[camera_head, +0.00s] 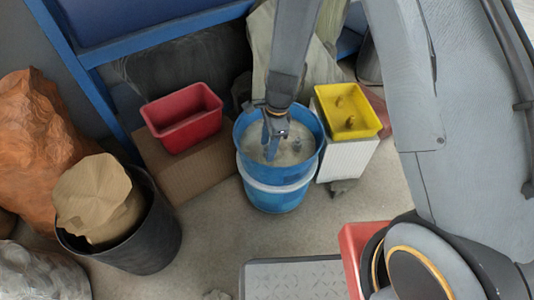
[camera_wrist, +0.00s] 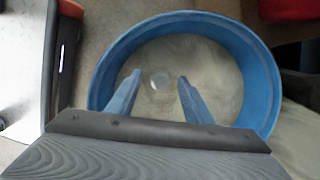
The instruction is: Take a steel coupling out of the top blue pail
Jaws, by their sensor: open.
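The top blue pail (camera_head: 312,160) stands stacked in another blue pail, with pale grainy fill inside. In the wrist view its blue rim (camera_wrist: 262,75) rings my fingers. My gripper (camera_head: 274,150) reaches down into the pail from above. In the wrist view my gripper (camera_wrist: 159,78) is open, with its two blue fingers apart. A small pale round piece, apparently the steel coupling (camera_wrist: 160,81), lies on the fill between the fingertips in that picture. Whether the fingers are level with it or above it I cannot tell. My gripper partly hides the pail's inside in the head view.
A red bin (camera_head: 182,118) on a cardboard box stands left of the pail. A yellow bin (camera_head: 350,112) with a few brass-coloured parts sits on a white box at right. A black bin (camera_head: 150,245) holding a paper sack is at left.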

